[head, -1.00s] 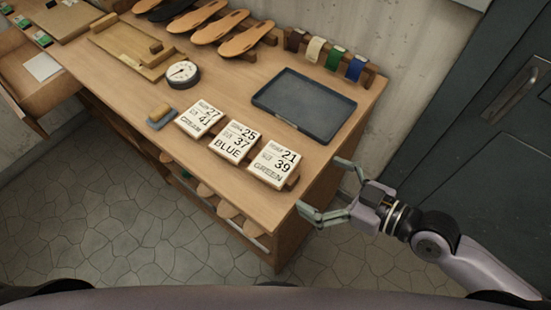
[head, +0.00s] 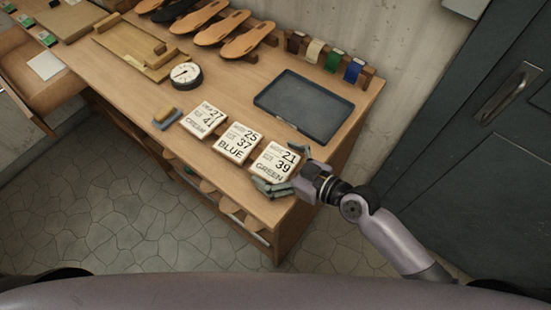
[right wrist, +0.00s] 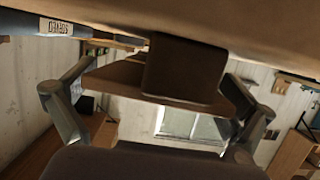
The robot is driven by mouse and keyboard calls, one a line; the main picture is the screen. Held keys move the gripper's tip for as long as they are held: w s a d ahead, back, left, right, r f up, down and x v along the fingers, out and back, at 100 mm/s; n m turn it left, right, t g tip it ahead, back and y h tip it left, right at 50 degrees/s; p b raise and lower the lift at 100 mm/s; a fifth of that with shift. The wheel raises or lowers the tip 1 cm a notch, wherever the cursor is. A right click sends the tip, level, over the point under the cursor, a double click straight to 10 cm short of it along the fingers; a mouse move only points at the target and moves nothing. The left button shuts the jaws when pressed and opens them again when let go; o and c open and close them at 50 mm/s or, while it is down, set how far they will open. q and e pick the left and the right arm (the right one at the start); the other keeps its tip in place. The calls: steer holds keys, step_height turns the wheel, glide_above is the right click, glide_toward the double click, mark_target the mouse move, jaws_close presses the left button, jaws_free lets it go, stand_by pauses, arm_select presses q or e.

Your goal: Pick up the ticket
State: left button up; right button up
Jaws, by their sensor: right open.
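Three white tickets stand tilted in a row near the table's front edge: the cream ticket, 27 and 41 (head: 205,119), the blue ticket, 25 and 37 (head: 239,143), and the green ticket, 21 and 39 (head: 275,162). My right gripper (head: 280,169) is open at the green ticket, the rightmost one. One finger lies at its front lower edge, the other near its far top corner. I cannot tell whether they touch it. In the right wrist view, a brown block (right wrist: 185,70) shows between the open fingers. My left gripper is not in view.
A dark blue tray (head: 304,104) lies behind the tickets. A round dial (head: 186,75), wooden soles (head: 248,38) and coloured rolls (head: 334,61) are farther back. A small brush-like block (head: 166,117) lies left of the tickets. A dark door (head: 470,150) stands at the right.

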steer(key=shift+c, duration=0.2)
steer(key=c, duration=1)
steer(key=shift+o, duration=0.2)
